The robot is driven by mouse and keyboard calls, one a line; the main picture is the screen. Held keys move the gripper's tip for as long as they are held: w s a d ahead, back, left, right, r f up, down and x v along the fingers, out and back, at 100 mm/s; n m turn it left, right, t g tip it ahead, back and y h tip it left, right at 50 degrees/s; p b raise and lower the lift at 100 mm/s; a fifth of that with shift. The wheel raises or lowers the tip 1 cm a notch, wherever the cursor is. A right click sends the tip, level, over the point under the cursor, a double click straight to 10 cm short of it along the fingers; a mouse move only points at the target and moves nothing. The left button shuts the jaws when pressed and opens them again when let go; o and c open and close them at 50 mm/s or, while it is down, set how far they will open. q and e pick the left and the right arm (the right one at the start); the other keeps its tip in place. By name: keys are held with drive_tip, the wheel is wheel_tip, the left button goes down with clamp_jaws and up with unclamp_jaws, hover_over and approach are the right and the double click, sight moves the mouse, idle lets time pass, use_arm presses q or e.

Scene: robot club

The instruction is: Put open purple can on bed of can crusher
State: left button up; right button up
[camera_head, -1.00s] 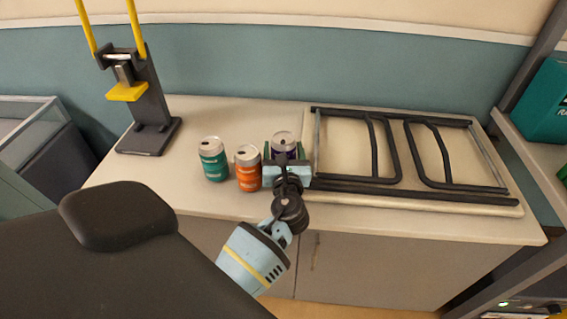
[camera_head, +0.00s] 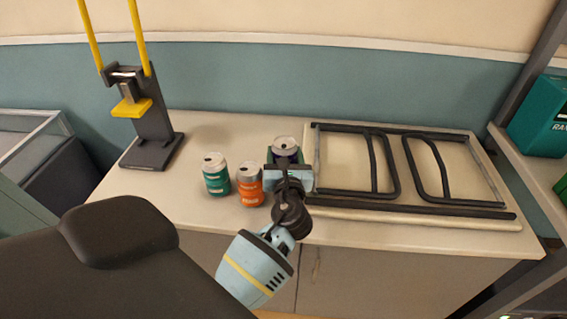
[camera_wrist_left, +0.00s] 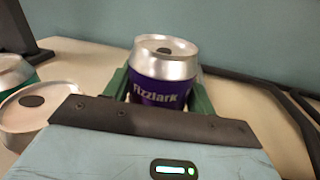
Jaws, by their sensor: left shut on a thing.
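The purple can (camera_head: 285,150), silver-topped with a dark opening, stands upright at the right end of a row of cans. It fills the middle of the left wrist view (camera_wrist_left: 160,93). My left gripper (camera_head: 287,160) is shut on it, with a green finger on each side. Whether the can touches the counter is hidden by the gripper. The can crusher (camera_head: 152,120) stands at the back left of the counter, with a dark base and bed (camera_head: 152,150), a yellow pressing block (camera_head: 132,108) and raised yellow handles. Its bed looks empty. My right gripper is not in view.
A green can (camera_head: 215,178) and an orange can (camera_head: 249,185) stand just left of the purple can. A black metal frame (camera_head: 390,165) lies on a board to the right. The counter (camera_head: 215,128) is clear between the crusher and the cans.

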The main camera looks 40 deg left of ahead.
sight(284, 143)
use_arm(q)
wheel_tip(284, 143, up, 6)
drive_tip(key=shift+r+p, duration=0.1)
drive_tip(key=shift+p, duration=0.7)
drive_tip(key=shift+s, duration=0.25)
drive_tip(key=s+d+m+t+h, duration=0.2)
drive_tip(key=s+d+m+h, duration=0.2)
drive_tip(key=s, duration=0.5)
drive_tip(key=s+d+m+t+h, duration=0.2)
drive_tip(key=s+d+m+h, duration=0.2)
drive_tip(key=s+d+h, duration=0.4)
drive_tip(key=s+d, duration=0.2)
drive_tip(key=shift+s+d+f+m+t, duration=0.15)
drive_tip(key=shift+d+f+m+t, duration=0.15)
drive_tip(key=shift+d+t, duration=0.1)
drive_tip(key=shift+a, duration=0.15)
